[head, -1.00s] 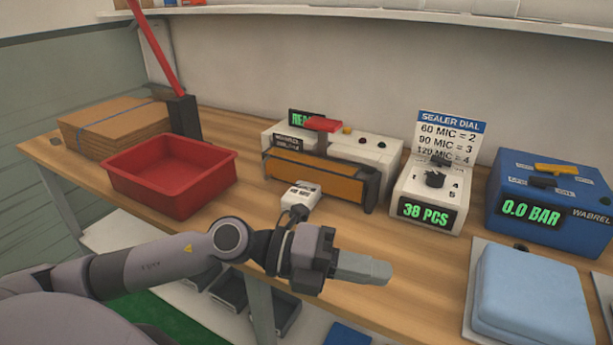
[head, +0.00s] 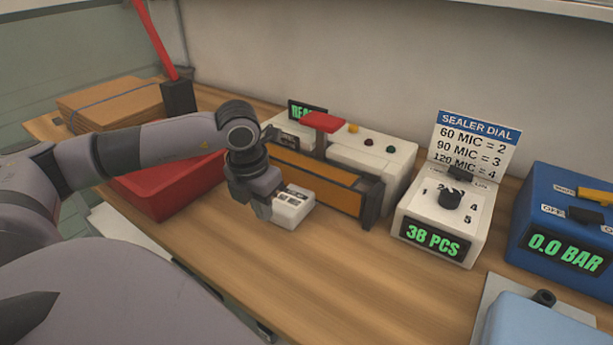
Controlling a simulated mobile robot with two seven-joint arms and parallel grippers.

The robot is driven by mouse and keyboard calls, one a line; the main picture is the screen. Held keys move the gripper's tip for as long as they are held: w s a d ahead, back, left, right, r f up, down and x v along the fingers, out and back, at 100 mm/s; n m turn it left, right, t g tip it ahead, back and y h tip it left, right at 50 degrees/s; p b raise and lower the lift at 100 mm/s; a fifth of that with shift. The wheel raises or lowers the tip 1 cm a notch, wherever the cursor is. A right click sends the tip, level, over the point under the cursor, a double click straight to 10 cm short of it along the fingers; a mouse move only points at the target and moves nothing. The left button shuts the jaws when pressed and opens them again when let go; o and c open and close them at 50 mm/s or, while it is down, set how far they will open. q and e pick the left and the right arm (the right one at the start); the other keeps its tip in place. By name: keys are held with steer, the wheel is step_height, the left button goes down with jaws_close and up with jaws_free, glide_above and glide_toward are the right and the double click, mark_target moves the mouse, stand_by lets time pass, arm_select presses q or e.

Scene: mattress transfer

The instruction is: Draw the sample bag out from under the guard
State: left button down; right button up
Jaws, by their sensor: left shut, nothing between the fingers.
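The white sealer (head: 375,150) stands against the back wall, with a long orange guard (head: 325,182) in a dark frame along its front. A small white block-like item (head: 292,208) with dark print sits on the table in front of the guard. I cannot tell whether it is the sample bag, and I make out no other bag under the guard. My left gripper (head: 263,209) is shut and empty, pointing down at the left side of the white item. I cannot tell whether it touches it. My right gripper is out of view.
A red tray (head: 163,197) is partly behind my left arm, with cardboard (head: 108,103) beyond it. A dial unit (head: 440,215) and a blue pressure box (head: 570,225) stand to the right. A light blue pad (head: 535,328) lies front right.

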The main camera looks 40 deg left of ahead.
mark_target(299, 193)
arm_select(q)
steer(key=shift+w+r, duration=0.15)
steer(key=shift+w, duration=0.55)
steer(key=w+p, duration=0.1)
steer(key=w, duration=0.5)
steer(key=w+a+p, duration=0.1)
steer(key=w, duration=0.3)
steer(key=shift+p, duration=0.3)
steer(key=shift+s+f, duration=0.1)
steer(key=shift+f, duration=0.35)
steer(key=shift+a+f, duration=0.1)
steer(key=shift+f, duration=0.3)
steer(key=shift+s+f, duration=0.1)
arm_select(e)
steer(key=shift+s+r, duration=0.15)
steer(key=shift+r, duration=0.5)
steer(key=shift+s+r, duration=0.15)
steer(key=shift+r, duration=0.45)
